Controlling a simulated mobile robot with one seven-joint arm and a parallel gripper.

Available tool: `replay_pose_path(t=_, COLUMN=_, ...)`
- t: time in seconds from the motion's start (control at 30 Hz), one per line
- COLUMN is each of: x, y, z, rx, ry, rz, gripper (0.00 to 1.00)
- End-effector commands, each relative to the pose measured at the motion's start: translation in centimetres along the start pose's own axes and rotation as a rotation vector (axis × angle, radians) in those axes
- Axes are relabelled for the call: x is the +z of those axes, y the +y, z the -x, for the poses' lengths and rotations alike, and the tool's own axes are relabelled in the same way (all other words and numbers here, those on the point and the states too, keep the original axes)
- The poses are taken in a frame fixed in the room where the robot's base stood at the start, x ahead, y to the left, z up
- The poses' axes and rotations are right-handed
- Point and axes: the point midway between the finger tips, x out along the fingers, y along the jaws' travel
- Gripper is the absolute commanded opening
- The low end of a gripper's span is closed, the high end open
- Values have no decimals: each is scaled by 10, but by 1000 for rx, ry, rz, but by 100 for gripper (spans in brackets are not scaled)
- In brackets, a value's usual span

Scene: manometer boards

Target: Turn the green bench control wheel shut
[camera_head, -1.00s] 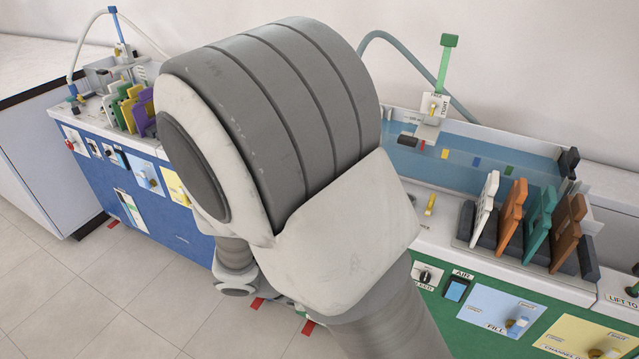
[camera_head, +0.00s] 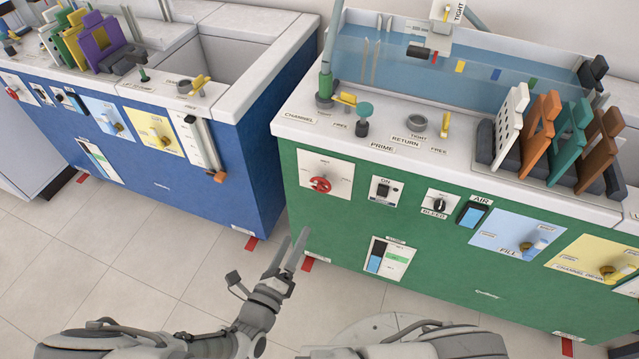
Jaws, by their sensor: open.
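The green bench (camera_head: 460,250) stands at the right. On the left of its front panel is a red wheel (camera_head: 320,184) on a white plate with small markings; its exact setting is too small to read. My gripper (camera_head: 294,240) is open and empty, fingers pointing up, in front of the bench's left front corner. In the picture it is below and slightly left of the red wheel, apart from it. Nothing hides the wheel.
The blue bench (camera_head: 200,165) stands at the left, with a gap between the benches. Right of the wheel are an ON switch (camera_head: 383,190), a BLEED knob (camera_head: 439,204), an AIR switch (camera_head: 472,214) and a FILL valve (camera_head: 528,247).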

Motion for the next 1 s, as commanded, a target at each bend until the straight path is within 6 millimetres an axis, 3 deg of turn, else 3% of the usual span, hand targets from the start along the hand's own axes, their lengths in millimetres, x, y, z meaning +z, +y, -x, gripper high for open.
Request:
replay_pose_path(t=0.17, x=0, y=2, z=-14, rx=0, ry=-7, rz=6, gripper=100)
replay_pose_path(t=0.7, x=-1, y=2, z=-127, rx=-1, ry=-3, rz=3, gripper=100)
replay_pose_path(t=1.0, x=0, y=2, z=-168, rx=1, ry=-3, rz=3, gripper=100)
